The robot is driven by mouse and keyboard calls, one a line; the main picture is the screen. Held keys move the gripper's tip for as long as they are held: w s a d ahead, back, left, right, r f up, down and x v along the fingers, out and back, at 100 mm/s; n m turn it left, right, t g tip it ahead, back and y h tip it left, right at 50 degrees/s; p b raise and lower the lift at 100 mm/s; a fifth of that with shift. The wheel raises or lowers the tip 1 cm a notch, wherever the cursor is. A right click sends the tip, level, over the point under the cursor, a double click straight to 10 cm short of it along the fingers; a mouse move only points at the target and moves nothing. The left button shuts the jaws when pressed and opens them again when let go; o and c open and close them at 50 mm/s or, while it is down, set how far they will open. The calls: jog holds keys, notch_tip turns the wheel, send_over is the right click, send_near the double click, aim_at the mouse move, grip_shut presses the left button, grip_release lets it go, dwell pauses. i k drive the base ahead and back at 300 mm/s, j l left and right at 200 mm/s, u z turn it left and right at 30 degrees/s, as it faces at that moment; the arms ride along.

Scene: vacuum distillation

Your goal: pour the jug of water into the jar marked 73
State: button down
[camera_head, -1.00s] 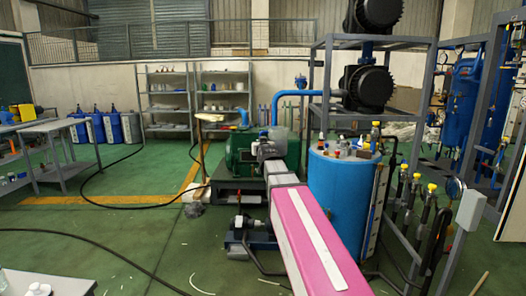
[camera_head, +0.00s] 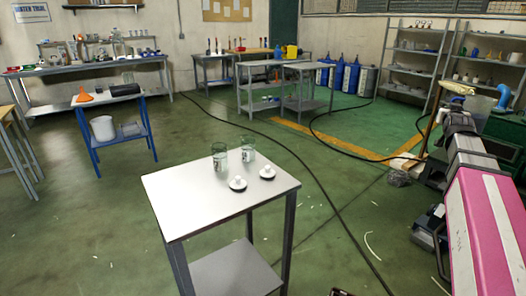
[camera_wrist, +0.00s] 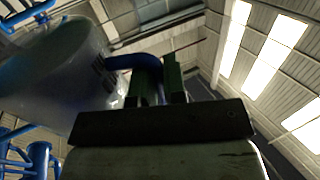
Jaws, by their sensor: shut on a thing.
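Two clear glass jars stand on the small white-topped table in the head view: a left jar (camera_head: 219,158) and a right jar (camera_head: 247,149). Both carry labels too small to read, so I cannot tell which is marked 73. My gripper (camera_wrist: 160,82) is shut in the wrist view. A large translucent vessel (camera_wrist: 55,65), which looks like the jug, fills the upper left there, and its handle side reaches the fingers. Its water level cannot be made out.
Two white-knobbed lids, left (camera_head: 237,184) and right (camera_head: 267,172), lie in front of the jars on the table (camera_head: 185,205). A blue-framed cart (camera_head: 146,140) stands to the left. A black hose (camera_head: 318,195) crosses the green floor between table and arm. Open floor surrounds the table.

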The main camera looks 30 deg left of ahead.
aim_at(220, 157)
jog(key=k+l+u, duration=0.1)
jog(key=u, duration=2.5)
